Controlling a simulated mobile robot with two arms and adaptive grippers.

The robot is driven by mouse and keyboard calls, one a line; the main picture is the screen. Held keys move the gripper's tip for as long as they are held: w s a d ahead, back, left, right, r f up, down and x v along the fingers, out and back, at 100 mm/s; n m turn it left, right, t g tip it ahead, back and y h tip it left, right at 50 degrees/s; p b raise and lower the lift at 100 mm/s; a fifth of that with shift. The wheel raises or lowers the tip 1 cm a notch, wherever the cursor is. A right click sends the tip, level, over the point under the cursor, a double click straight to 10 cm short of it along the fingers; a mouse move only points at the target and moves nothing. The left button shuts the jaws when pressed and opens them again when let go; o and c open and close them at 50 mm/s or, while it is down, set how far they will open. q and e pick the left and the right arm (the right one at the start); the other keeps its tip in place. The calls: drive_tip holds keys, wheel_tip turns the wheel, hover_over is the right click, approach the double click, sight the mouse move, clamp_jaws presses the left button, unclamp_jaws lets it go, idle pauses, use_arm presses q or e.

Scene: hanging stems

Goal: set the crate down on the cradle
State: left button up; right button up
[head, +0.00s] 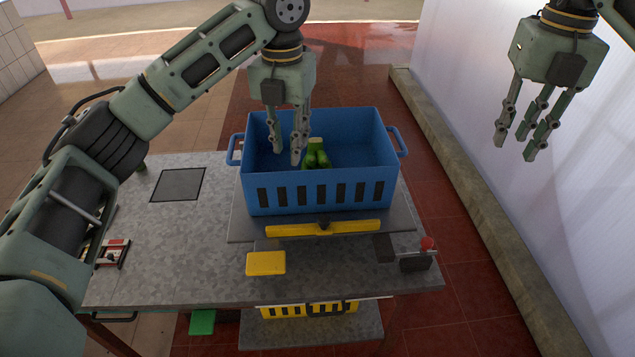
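The blue crate (320,197) has slotted walls and a handle at each end. It appears upright on a grey plate with a yellow bar (350,228) along its front, which seems to be the cradle; the crate hides most of the plate. A green bundle (316,158) lies inside the crate. My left gripper (286,158) points down into the crate, left of the bundle, with its fingers apart and no hold visible on crate or bundle. My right gripper (519,150) hangs open and empty in the air, well right of the crate.
A pale wall and kerb (460,180) bound the right.

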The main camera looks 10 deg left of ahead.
use_arm(q)
drive_tip(key=shift+s, duration=0.1)
use_arm(e)
wheel_tip(320, 180, up, 5)
use_arm(q)
drive_tip(key=shift+r, duration=0.1)
use_arm(e)
drive_tip(key=shift+s, duration=0.1)
